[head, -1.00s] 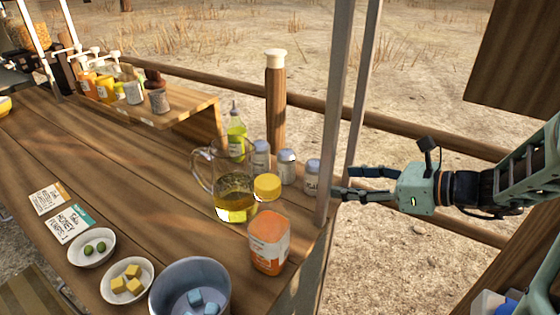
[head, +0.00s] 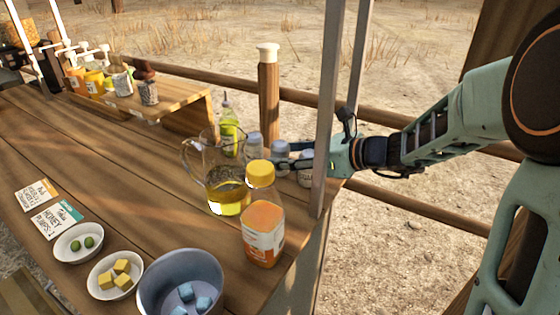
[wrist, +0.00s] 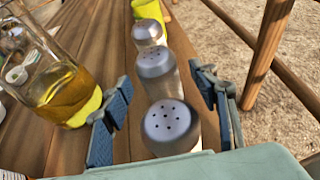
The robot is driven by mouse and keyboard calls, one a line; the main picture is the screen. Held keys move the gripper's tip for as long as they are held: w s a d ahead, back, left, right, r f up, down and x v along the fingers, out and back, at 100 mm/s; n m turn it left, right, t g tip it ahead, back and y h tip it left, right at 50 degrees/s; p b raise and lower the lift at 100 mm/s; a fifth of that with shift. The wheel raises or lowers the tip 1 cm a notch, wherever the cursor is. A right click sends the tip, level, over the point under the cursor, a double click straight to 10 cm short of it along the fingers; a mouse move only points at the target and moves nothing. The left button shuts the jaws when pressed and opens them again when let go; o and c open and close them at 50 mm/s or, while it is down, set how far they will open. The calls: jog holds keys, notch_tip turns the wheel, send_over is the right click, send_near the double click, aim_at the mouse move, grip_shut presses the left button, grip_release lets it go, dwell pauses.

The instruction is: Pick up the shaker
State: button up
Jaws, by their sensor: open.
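Three shakers with grey perforated caps stand upright in a row near the table's right edge. In the wrist view the nearest shaker (wrist: 171,128) is between my fingers, close to the palm. The middle shaker (wrist: 157,72) is at about fingertip depth, and the far shaker (wrist: 148,33) is beyond. In the head view they show as the far one (head: 256,143), the middle one (head: 280,153) and the nearest one (head: 306,172), partly covered by my gripper and a post. My gripper (wrist: 160,92) is open, a finger on each side of the row, with gaps visible.
A glass pitcher (head: 222,172) of yellow liquid stands just left of the row. A yellow-capped bottle (head: 263,235) is in front. A green bottle (head: 229,130) stands behind. A metal post (head: 329,110) rises at the table's right edge. The table's middle is clear.

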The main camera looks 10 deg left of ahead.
jog(key=shift+w+a+f, duration=0.2)
jog(key=shift+a+f, duration=0.05)
jog(key=shift+a, duration=0.3)
jog(key=c, duration=1.4)
jog(key=shift+r, duration=0.15)
